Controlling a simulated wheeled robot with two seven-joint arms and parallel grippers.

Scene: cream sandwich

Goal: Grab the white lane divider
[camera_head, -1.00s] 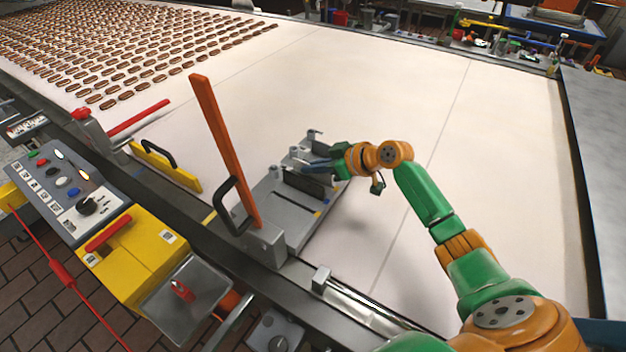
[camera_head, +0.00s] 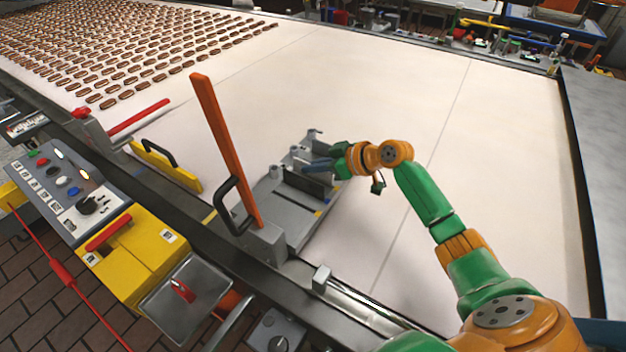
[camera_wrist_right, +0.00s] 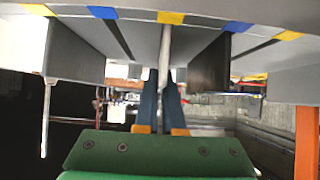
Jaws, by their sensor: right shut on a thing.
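In the right wrist view a thin whitish upright strip, the white lane divider (camera_wrist_right: 165,55), stands between the tips of my right gripper (camera_wrist_right: 164,80). Its two dark blue fingers are shut on it. In the head view my right gripper (camera_head: 318,164) reaches in from the right, over the far part of the grey lane fixture (camera_head: 282,212) on the belt. The divider is too small and too covered there to make out clearly. My left gripper is not in view.
A tall orange bar (camera_head: 225,150) with a black handle rises at the fixture's near left. A yellow guard (camera_head: 165,165) and a red bar (camera_head: 140,116) lie farther left. Rows of brown sandwiches (camera_head: 130,60) cover the far belt. The pale belt (camera_head: 510,190) is clear on the right.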

